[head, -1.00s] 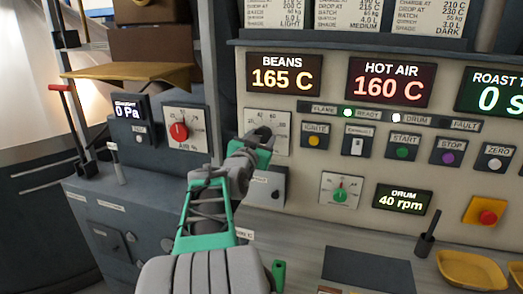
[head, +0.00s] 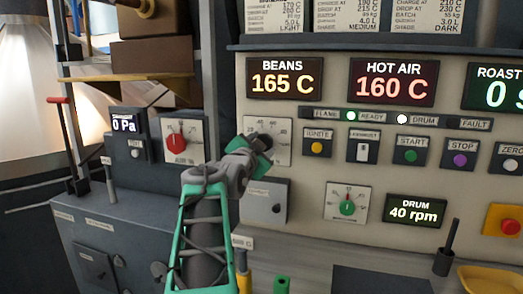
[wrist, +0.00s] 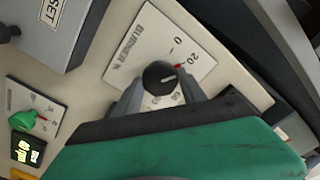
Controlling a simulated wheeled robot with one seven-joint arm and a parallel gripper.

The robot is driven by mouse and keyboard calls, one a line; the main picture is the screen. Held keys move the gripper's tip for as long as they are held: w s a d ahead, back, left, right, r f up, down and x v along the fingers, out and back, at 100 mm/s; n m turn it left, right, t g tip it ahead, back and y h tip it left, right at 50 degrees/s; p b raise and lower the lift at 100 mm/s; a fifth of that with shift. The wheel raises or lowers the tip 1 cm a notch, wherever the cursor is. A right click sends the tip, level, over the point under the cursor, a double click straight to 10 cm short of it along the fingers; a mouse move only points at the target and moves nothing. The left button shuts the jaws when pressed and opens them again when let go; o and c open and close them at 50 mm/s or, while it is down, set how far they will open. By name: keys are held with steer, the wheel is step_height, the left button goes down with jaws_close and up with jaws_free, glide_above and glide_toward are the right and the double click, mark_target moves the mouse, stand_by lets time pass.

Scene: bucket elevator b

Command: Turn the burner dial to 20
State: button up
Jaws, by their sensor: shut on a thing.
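The burner dial is a black round knob (wrist: 160,76) on a white scale plate (wrist: 150,38) in the wrist view. A small red mark at the knob's edge sits close beside the printed 20. The plate (head: 281,151) also shows in the head view, where my gripper (head: 262,145) covers most of the knob. In the wrist view my gripper (wrist: 160,93) has one grey finger on each side of the knob and is shut on it. The lower part of the scale is partly hidden by my gripper.
The air dial (head: 177,142) with a red knob is to the left. A drum dial (head: 347,203) with a green knob is to the lower right. Several buttons line the panel, including ignite (head: 317,147). A grey box (head: 266,205) sits just below the burner plate.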

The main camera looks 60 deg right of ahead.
steer(key=o, duration=1.4)
steer(key=shift+c, duration=0.2)
steer(key=s+a+b, duration=0.1)
steer(key=a, duration=0.6)
steer(key=shift+s+a, duration=0.15)
steer(key=shift+a, duration=0.2)
